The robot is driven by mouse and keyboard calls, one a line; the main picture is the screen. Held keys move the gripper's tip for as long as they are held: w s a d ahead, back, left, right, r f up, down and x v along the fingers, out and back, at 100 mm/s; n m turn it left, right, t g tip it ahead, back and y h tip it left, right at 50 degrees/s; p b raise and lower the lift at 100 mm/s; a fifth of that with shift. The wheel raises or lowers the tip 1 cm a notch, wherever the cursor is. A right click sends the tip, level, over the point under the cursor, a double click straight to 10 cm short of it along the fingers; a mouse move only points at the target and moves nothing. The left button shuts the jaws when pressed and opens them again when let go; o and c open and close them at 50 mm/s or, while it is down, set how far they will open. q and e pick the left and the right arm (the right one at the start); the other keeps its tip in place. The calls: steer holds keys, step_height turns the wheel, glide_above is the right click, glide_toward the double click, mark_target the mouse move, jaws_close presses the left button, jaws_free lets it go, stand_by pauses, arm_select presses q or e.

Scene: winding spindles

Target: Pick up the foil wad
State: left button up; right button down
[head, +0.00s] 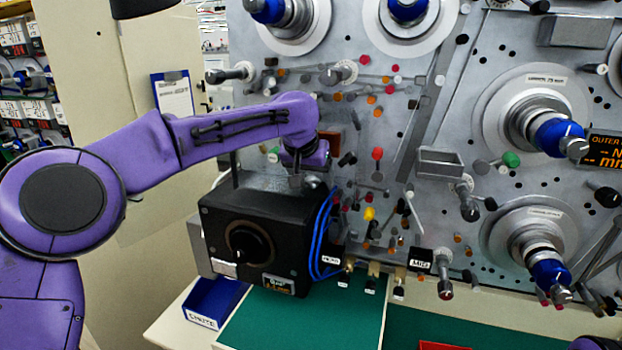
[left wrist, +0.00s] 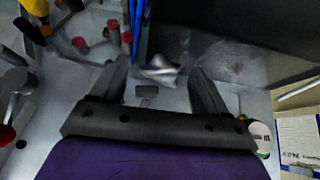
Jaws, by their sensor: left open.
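The foil wad (left wrist: 160,70) is a small crumpled silvery lump in the left wrist view. It shows between the two fingers of my left gripper (left wrist: 155,74), close to the edge of a dark box. The fingers are apart on either side of it, and I cannot tell whether either touches it. In the head view my left gripper (head: 304,182) points down over the back right part of the black box's top. The wad is too small there to tell from the gripper. My right gripper does not show.
The black box (head: 222,218) has a round dark opening and blue cables (head: 322,235) at its right. Behind it stands a grey panel with knobs, pegs and spindles (head: 535,115). A blue bin (head: 208,303) and green mat (head: 300,325) lie in front.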

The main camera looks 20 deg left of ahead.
arm_select(q)
steer(key=shift+s, duration=0.1)
steer(key=c, duration=1.1)
steer(key=shift+o, duration=0.2)
